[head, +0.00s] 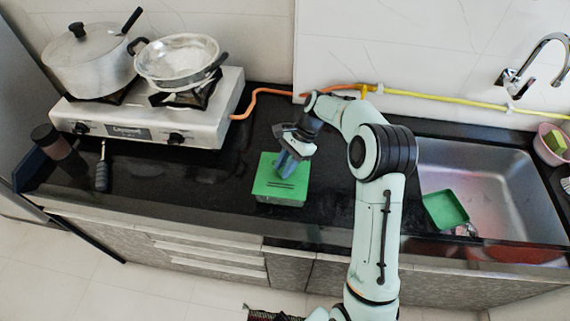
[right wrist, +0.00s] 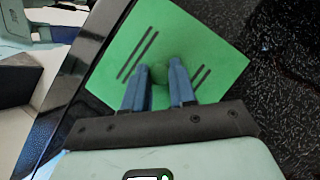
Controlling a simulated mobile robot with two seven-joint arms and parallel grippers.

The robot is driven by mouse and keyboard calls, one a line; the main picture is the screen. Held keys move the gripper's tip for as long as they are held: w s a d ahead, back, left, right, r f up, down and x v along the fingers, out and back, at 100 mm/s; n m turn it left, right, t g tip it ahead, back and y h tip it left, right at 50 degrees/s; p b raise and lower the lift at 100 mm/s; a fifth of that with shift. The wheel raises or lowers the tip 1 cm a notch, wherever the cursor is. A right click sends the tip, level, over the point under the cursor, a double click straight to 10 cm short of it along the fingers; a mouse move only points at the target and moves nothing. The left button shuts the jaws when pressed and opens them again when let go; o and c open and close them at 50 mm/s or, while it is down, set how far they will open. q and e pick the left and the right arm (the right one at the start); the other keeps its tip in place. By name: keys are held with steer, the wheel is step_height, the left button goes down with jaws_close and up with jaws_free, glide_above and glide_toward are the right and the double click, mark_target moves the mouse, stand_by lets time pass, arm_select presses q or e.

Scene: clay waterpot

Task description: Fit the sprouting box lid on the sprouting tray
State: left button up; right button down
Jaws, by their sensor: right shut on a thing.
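The green sprouting box lid (head: 268,190) is a flat square with dark slits, over the black counter left of the sink. It fills the middle of the right wrist view (right wrist: 112,85), with a round green knob (right wrist: 152,72) at its centre. My right gripper (head: 284,163) comes down from above, its blue fingers (right wrist: 160,75) shut on the knob. A green band shows below the lid's front edge; I cannot tell whether a tray is under it. A shallow green tray (head: 445,209) lies at the sink's front left. My left gripper is not in view.
A gas stove (head: 150,125) with a pot (head: 90,65) and a pan (head: 178,62) stands at the back left. A dark jar (head: 55,145) and a black-handled tool (head: 102,172) are in front. The sink (head: 480,180) is at right. Counter between stove and lid is clear.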

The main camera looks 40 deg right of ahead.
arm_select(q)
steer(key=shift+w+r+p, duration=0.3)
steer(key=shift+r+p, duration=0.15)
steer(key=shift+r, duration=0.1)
arm_select(e)
steer(key=shift+f, duration=0.2)
stand_by(1.0)
stand_by(0.3)
steer(key=c, duration=0.8)
jaws_free()
steer(key=shift+c, duration=0.2)
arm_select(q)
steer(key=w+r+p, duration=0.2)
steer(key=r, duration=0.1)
arm_select(e)
steer(key=v, duration=1.3)
steer(key=shift+r, duration=0.2)
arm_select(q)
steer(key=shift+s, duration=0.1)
arm_select(e)
steer(key=shift+s+f, duration=0.1)
steer(key=shift+s, duration=0.05)
